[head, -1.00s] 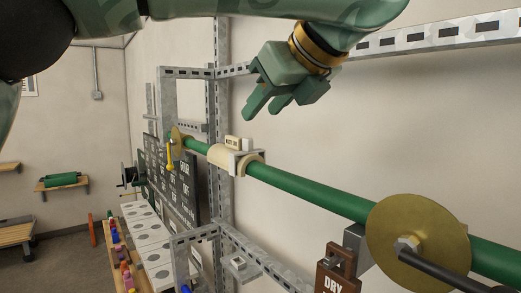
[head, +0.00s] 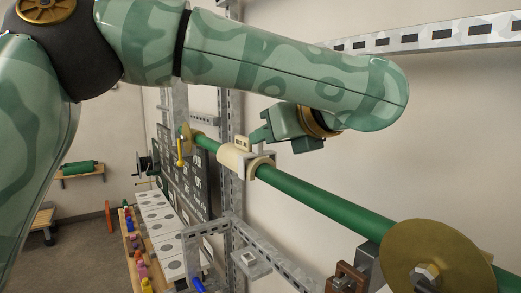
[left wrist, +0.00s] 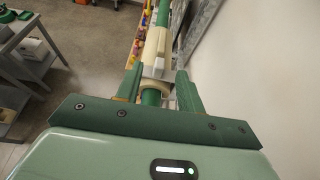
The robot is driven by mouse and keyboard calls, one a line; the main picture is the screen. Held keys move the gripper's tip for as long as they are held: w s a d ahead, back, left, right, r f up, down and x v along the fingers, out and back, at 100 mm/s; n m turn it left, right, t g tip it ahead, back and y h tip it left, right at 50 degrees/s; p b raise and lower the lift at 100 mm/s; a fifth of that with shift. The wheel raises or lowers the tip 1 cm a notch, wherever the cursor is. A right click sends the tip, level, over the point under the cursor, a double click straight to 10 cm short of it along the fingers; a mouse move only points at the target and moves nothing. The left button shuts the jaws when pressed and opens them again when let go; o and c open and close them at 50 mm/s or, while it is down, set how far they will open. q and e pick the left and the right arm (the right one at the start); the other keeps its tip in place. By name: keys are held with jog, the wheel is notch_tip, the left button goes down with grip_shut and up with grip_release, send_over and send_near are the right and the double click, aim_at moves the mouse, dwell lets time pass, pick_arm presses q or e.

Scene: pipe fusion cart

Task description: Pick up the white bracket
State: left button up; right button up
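The white bracket (head: 258,164) appears to be the pale clip at the near end of the cream sleeve (head: 234,158) on the green pipe (head: 320,196). It also shows in the left wrist view (left wrist: 154,68), between the fingertips as seen from the wrist. My left gripper (head: 266,138) is just above the pipe, close to the sleeve and bracket. In the left wrist view its two fingers (left wrist: 158,77) are apart, with the pipe between them. I cannot tell whether they touch the bracket. My right gripper is not in view.
A brass disc (head: 430,262) sits on the pipe at the near right. Slotted metal rails (head: 262,257) stand below and behind. A tray with coloured pieces (head: 139,262) and a white dotted panel (head: 165,232) lie lower left. A pale wall is behind the pipe.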

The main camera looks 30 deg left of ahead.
aim_at(261, 157)
pick_arm(q)
jog(key=p+x, duration=0.1)
jog(key=x, duration=0.3)
jog(key=shift+s+d+r, duration=0.1)
jog(key=shift+d, duration=0.15)
grip_shut()
jog(key=shift+a, duration=0.15)
